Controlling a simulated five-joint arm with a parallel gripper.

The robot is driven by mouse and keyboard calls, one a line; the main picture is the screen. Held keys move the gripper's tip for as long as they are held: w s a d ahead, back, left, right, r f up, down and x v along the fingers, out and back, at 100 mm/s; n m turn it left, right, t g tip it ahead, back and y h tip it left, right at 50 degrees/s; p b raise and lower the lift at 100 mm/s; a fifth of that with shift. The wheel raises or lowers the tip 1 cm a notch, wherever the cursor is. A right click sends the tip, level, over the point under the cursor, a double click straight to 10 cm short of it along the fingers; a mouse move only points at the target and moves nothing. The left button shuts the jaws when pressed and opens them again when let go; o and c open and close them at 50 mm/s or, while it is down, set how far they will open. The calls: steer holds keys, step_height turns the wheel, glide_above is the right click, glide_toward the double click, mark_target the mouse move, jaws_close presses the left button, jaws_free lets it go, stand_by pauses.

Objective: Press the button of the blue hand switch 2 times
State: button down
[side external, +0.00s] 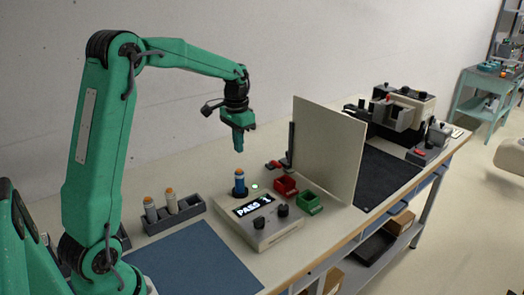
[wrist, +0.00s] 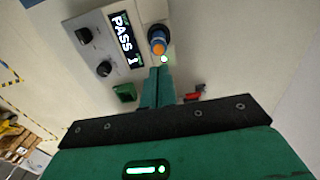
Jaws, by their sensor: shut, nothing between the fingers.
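The blue hand switch (side external: 240,183) stands upright in a dark holder on the grey control box (side external: 262,240). In the wrist view the blue hand switch (wrist: 157,33) shows its orange button end just beyond my fingertips. My gripper (side external: 238,148) is shut and empty, pointing down above the switch with a clear gap between them. Its closed fingers also show in the wrist view (wrist: 160,72). The box's display (wrist: 122,38) reads "PASS 1". A small light (wrist: 164,59) beside the switch is lit whitish green.
Two pale hand switches with orange tops (side external: 150,208) stand in a dark rack (side external: 175,215) on the left. Red (side external: 285,186) and green (side external: 309,202) bins sit right of the box. An upright panel (side external: 330,150) stands behind them. A blue mat (side external: 190,262) lies clear in front.

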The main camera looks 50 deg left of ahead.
step_height(320, 180, up, 7)
stand_by(0.4)
stand_by(2.6)
steer(key=s+d+r+t, duration=0.3)
steer(key=s+d+r, duration=0.1)
steer(key=s+d, duration=0.65)
steer(key=s+d+f+t, duration=0.1)
steer(key=s+d+f, duration=0.1)
steer(key=s, duration=0.3)
steer(key=s+d+f+t, duration=0.1)
steer(key=s+d+f, duration=0.2)
steer(key=s+d, duration=0.1)
steer(key=shift+s+d, duration=0.4)
steer(key=shift+s, duration=0.5)
steer(key=shift+w+r, duration=0.1)
